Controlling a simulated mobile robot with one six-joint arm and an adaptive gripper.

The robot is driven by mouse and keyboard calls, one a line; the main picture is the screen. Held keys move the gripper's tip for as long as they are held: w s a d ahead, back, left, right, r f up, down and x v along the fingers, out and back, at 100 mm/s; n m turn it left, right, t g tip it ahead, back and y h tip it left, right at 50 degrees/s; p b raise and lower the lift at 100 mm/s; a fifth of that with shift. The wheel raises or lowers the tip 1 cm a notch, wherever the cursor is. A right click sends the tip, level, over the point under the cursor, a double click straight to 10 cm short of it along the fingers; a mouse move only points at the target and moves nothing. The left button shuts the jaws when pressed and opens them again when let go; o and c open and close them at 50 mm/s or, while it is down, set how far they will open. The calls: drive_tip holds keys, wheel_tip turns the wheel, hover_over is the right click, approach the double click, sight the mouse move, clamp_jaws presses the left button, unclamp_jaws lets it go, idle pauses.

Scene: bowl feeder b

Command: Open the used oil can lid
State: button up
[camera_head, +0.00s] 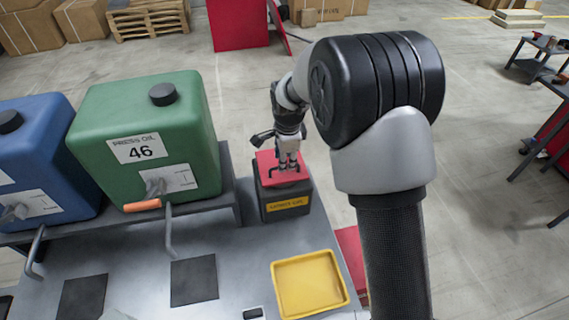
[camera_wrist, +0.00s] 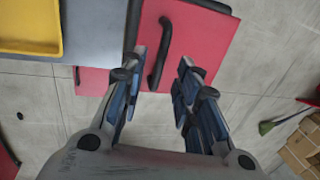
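The used oil can (camera_head: 285,203) is a dark box with a yellow label, standing at the right end of the bench. Its red lid (camera_head: 268,168) lies flat on top and looks closed. In the wrist view the red lid (camera_wrist: 205,35) carries a black bar handle (camera_wrist: 160,55). My gripper (camera_head: 288,163) is above the lid, pointing down at it. In the wrist view my gripper (camera_wrist: 158,70) has its fingers apart, with the handle between them in the picture. I cannot tell how far the fingertips are above the handle. No contact shows.
A yellow tray (camera_head: 308,285) lies on the grey bench (camera_head: 228,250) in front of the can. A green oil drum (camera_head: 150,125) and a blue one (camera_head: 45,150) stand on a raised shelf to the left, with taps. Open floor lies to the right.

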drive_tip(key=shift+w+f, duration=0.15)
drive_tip(key=shift+f, duration=0.55)
drive_tip(key=shift+w+f, duration=0.1)
drive_tip(key=shift+f, duration=0.55)
drive_tip(key=shift+c, duration=0.2)
clamp_jaws()
